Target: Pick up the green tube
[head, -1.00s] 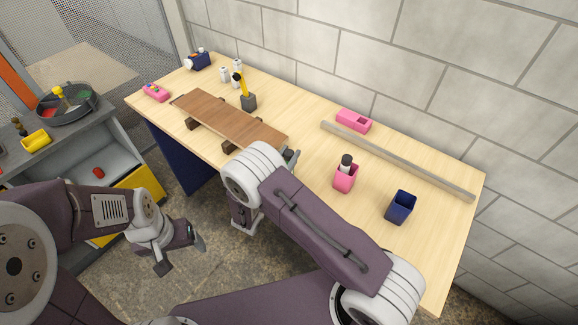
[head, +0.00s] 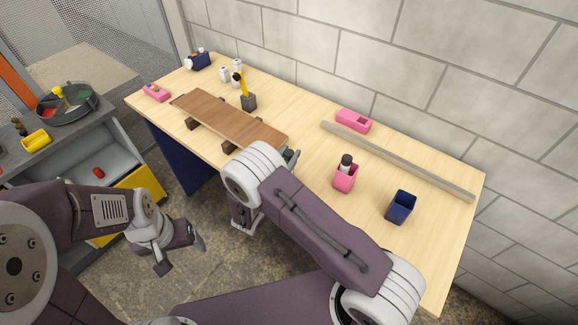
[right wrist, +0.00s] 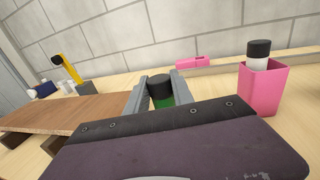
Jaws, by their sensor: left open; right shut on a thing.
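The green tube (right wrist: 162,99) shows in the right wrist view, with a black cap on top and a green body below. It stands between the two grey fingers of my right gripper (right wrist: 160,95), which is shut on it. The lower part of the tube is hidden behind my wrist. In the head view my right gripper (head: 291,157) is mostly hidden behind my right arm, beside the near end of the wooden board. My left gripper (head: 181,252) is open and empty, over the floor in front of the table.
A brown board (head: 225,117) rests on dark blocks to the left. A pink holder (head: 345,180) with a black-capped white tube and a blue cup (head: 400,207) stand to the right. A grey rail (head: 400,162) and a pink box (head: 353,120) lie near the wall.

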